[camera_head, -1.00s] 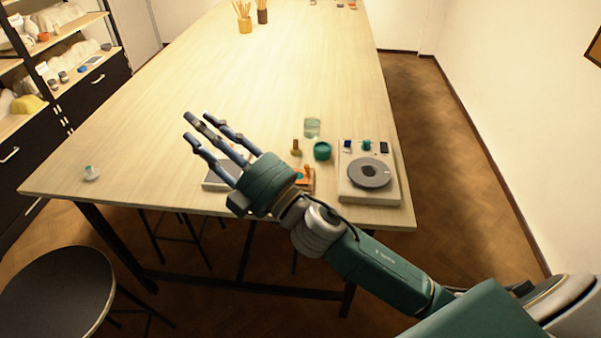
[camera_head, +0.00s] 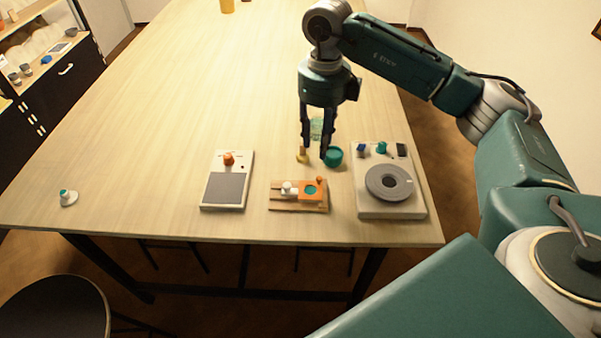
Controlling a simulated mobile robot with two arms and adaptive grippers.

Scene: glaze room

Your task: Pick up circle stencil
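The circle stencil seems to be the orange plate with a round teal centre (camera_head: 313,190). It lies on a small wooden board (camera_head: 284,208) near the table's front edge. My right gripper (camera_head: 314,156) points down behind the board, with its fingers apart. It is beyond the stencil and does not touch it. A small brass-coloured piece (camera_head: 302,158) stands at its left fingertip, and a teal pot (camera_head: 333,157) stands by its right fingertip. I cannot tell whether the fingers touch either. My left gripper is out of view.
A grey-and-white device with an orange knob (camera_head: 228,160) lies left of the board. A banding-wheel-like device (camera_head: 390,207) stands right of it. A clear glass (camera_head: 316,128) is partly hidden behind the fingers. The left table middle is clear.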

